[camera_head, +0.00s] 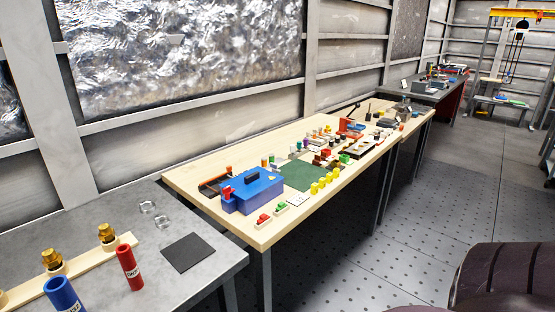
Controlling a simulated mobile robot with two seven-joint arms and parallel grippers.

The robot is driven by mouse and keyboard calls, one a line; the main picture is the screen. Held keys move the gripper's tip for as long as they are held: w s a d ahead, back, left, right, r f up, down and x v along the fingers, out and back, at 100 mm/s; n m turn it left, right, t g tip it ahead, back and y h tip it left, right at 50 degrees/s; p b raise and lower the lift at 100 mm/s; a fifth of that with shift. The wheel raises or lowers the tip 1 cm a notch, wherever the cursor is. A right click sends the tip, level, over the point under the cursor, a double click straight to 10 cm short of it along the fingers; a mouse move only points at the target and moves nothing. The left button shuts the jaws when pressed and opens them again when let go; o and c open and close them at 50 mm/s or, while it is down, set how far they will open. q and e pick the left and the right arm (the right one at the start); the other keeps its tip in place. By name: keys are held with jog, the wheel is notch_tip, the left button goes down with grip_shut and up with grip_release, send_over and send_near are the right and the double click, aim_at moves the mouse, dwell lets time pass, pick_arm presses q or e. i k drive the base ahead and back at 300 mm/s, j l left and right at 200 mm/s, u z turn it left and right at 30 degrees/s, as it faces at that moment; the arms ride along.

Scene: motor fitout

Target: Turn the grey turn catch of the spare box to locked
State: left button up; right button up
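A blue box (262,194) with a black handle on its lid stands on the near end of the pale wooden bench. It has a small yellow mark on top and a red part (227,191) at its left end. It is the only large lidded box I make out, but I cannot tell that it is the spare box. No grey turn catch can be made out at this distance, nor its position. Neither of my grippers is in view.
The wooden bench (272,232) also bears a green mat (302,174), yellow pieces (322,182) and many small parts. A grey table (205,285) at the near left holds a red cylinder (129,267) and a dark square pad (188,253). Open floor (440,205) lies right of the benches.

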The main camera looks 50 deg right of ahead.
aim_at(274, 166)
jog(key=l, duration=0.85)
jog(key=k+l+u, duration=0.1)
jog(key=l, duration=0.75)
